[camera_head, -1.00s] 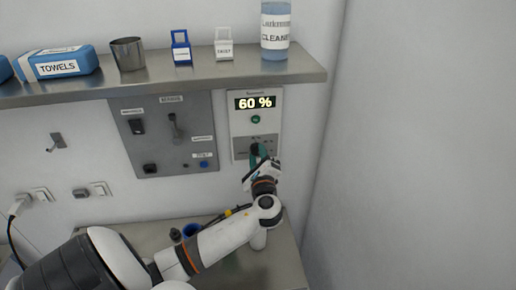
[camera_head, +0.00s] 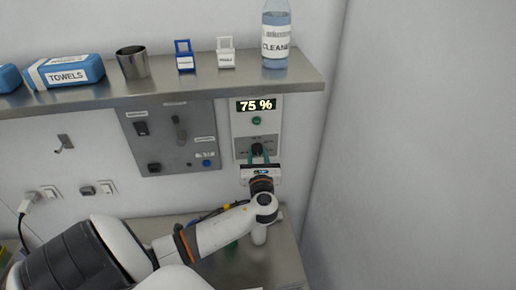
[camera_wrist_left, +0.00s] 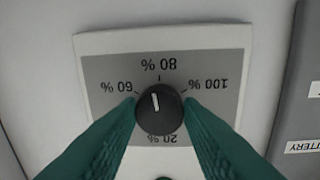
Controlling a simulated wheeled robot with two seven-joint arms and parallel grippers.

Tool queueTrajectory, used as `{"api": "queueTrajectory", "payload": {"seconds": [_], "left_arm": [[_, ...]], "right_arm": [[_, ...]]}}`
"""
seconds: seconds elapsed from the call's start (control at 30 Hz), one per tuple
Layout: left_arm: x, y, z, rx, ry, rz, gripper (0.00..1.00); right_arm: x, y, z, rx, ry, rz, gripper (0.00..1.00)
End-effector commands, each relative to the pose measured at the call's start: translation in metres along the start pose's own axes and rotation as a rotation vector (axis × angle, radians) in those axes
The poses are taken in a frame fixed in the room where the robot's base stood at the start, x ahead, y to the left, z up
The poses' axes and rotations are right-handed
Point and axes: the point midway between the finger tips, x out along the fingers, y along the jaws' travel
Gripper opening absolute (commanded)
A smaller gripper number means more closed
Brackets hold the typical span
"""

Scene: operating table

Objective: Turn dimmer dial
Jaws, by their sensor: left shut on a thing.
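The dimmer panel (camera_head: 257,128) is a white wall box under the shelf's right end. Its display (camera_head: 256,105) reads 75 %. The black dial (camera_head: 257,150) sits on the grey scale at the bottom of the panel. In the left wrist view the dial (camera_wrist_left: 160,108) has a white mark pointing a little left of the 80 % label, and the scale appears upside down. My left gripper (camera_head: 257,158) is shut on the dial, with one green finger on each side of it. My right gripper is not in view.
A grey switch panel (camera_head: 160,160) with a lever and buttons is to the left. A metal counter (camera_head: 285,262) lies below.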

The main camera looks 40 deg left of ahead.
Motion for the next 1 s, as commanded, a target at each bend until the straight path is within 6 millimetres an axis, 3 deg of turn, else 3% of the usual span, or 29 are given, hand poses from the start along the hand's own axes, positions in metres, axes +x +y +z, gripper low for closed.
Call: {"api": "queueTrajectory", "payload": {"seconds": [1.0], "left_arm": [[0.0006,-0.0011,-0.0030,0.945,-0.059,0.011,0.10]], "right_arm": [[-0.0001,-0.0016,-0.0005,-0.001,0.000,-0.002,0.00]]}}
